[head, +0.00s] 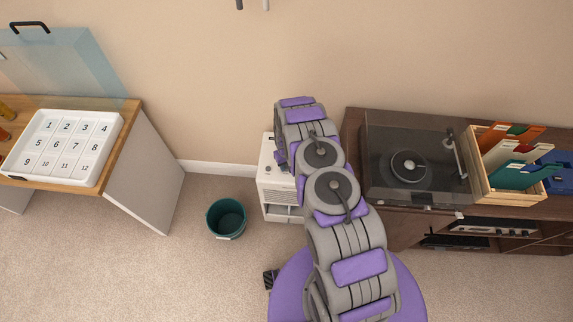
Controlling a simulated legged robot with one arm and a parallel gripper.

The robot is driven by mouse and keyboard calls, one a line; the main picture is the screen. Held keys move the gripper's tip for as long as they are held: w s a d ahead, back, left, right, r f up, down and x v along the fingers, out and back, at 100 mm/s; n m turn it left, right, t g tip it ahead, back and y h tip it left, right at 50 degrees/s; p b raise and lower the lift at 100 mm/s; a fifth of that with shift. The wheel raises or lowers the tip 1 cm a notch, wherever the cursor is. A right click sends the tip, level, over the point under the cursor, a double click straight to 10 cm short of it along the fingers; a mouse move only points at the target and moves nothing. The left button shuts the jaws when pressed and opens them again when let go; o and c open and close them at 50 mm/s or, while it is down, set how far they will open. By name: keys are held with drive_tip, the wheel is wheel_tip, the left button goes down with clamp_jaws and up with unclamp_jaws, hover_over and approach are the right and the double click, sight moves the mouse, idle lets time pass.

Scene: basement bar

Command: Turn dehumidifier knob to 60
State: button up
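The white dehumidifier (279,192) stands on the carpet against the wall, left of the dark wooden cabinet. Its front has vent slats and an open recess low down. My arm crosses in front of it and covers much of its top and right side. A small dark detail shows on the visible left strip of its top, too small to tell whether it is the knob. No dial numbers can be read. My arm's far end is folded above the dehumidifier, and my gripper's fingers cannot be made out.
A dark green bin (226,219) stands on the floor left of the dehumidifier. A wooden desk (128,130) with a white numbered tray (112,147) is at the left. The cabinet (355,128) carries a turntable (408,167) and a wooden crate of folders (479,170). Carpet between desk and bin is clear.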

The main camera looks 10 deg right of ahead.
drive_tip(key=c, duration=0.5)
drive_tip(key=shift+n, duration=0.4)
drive_tip(key=n, duration=0.3)
drive_tip(key=n+p, duration=0.1)
drive_tip(key=n, duration=0.1)
drive_tip(key=shift+s+n+p, duration=0.15)
drive_tip(key=shift+n+p, duration=0.15)
drive_tip(key=n+p, duration=0.1)
drive_tip(key=n, duration=0.2)
drive_tip(key=shift+n+p, duration=0.35)
drive_tip(key=shift+n, duration=0.85)
